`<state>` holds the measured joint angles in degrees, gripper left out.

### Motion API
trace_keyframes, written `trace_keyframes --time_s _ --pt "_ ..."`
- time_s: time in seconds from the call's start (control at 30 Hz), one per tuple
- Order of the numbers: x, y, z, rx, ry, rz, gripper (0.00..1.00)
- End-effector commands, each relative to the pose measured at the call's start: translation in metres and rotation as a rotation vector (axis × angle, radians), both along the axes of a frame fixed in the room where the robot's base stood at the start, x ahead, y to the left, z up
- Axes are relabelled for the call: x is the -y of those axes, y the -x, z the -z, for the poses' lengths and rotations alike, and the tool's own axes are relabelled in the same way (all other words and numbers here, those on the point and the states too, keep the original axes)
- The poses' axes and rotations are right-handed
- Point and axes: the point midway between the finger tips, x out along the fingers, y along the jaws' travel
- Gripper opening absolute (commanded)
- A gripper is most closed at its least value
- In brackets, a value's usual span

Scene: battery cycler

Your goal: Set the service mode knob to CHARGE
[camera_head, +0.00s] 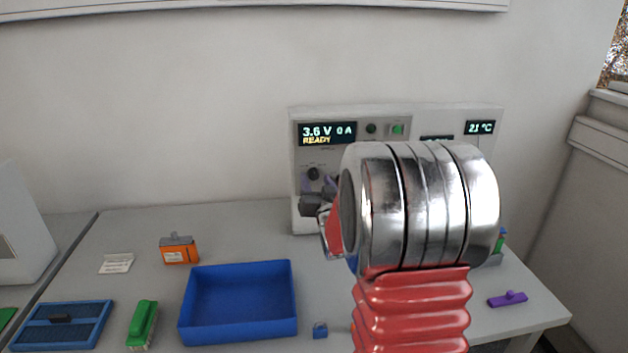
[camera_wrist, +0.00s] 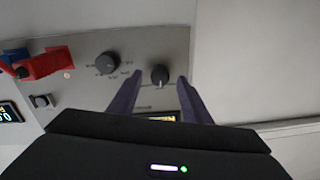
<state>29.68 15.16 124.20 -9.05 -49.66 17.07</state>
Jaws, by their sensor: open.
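The cycler panel (camera_head: 350,150) stands at the back of the bench, and its display reads 3.6 V, 0 A, READY. A dark knob (camera_wrist: 160,75) with a pale pointer line sits between the fingertips of my gripper (camera_wrist: 157,82) in the wrist view. My gripper is open, with one finger on each side of this knob; contact cannot be told. A second dark knob (camera_wrist: 107,62) with labels around it is to the left, outside the fingers. The labels are too small to read, so which is the service mode knob cannot be told. In the head view a knob (camera_head: 313,173) shows below the display; my arm hides much of the panel.
In the wrist view, a red lever-like part (camera_wrist: 45,64) and a small black knob (camera_wrist: 42,101) are at the left. On the bench are a blue tray (camera_head: 238,328), an orange block (camera_head: 179,254), a green object (camera_head: 142,323) and a purple piece (camera_head: 508,299).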

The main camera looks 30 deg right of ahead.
Motion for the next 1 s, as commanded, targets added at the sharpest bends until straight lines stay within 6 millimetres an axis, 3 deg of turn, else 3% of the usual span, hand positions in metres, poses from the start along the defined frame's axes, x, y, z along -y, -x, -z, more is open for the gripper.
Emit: trace_keyframes --time_s 0.2,0.5,1.0 --pt "0.006 -0.015 0.000 0.001 0.000 0.000 0.44" --pt "0.006 -0.016 0.000 0.001 0.000 0.000 0.43" --pt "0.006 -0.015 0.000 0.001 0.000 -0.001 0.08"
